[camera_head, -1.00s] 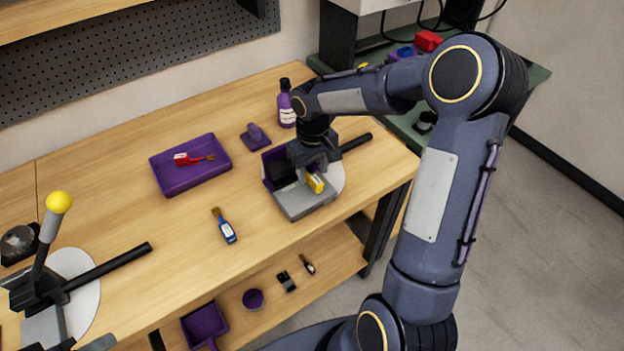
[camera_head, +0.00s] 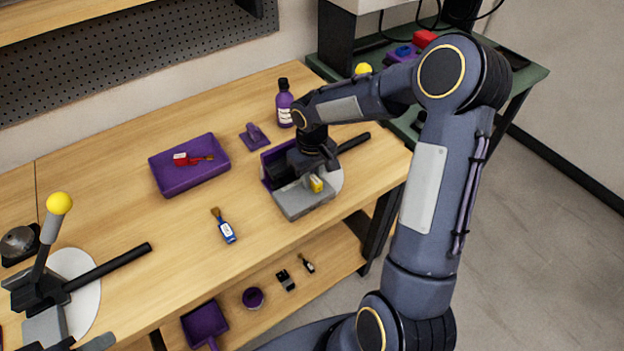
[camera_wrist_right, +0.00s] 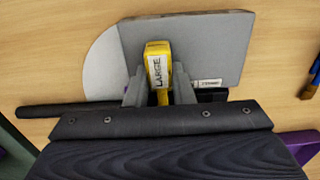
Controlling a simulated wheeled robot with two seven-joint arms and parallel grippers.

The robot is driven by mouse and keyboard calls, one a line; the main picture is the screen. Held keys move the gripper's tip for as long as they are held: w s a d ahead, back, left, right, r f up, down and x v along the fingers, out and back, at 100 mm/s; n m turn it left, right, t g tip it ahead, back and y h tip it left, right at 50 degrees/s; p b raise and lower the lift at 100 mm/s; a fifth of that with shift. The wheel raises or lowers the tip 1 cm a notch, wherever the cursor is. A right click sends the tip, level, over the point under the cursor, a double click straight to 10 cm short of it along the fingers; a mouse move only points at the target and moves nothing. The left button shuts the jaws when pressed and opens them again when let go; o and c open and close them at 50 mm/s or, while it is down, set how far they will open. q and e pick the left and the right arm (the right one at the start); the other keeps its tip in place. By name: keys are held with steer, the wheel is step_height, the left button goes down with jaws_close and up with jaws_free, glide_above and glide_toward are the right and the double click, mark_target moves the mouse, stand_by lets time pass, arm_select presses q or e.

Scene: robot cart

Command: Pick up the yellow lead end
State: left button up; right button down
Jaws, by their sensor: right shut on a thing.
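The yellow lead end (camera_head: 316,183) is at my right gripper (camera_head: 312,172), over the grey block of a bench device (camera_head: 303,200). In the right wrist view the yellow lead end (camera_wrist_right: 157,62) carries a white label reading "LARGE". It sits between the two grey fingers of my right gripper (camera_wrist_right: 160,88), which are shut on it. The grey block (camera_wrist_right: 205,45) is behind it, with a small white label. I cannot tell whether the lead end touches the block. My left gripper is not clearly in view.
A purple tray (camera_head: 190,177) holds a red-handled brush. A blue brush (camera_head: 223,227) lies on the bench. A purple bottle (camera_head: 284,103) and a purple tool (camera_head: 253,136) stand farther back. A lever device (camera_head: 45,270) with a yellow knob is at the left.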

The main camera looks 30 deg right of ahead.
steer(key=shift+r+b, duration=0.2)
steer(key=shift+b, duration=0.3)
steer(key=s+d+b, duration=0.1)
steer(key=s+b, duration=0.2)
steer(key=s, duration=1.5)
steer(key=shift+d+b, duration=0.2)
steer(key=shift+b, duration=0.2)
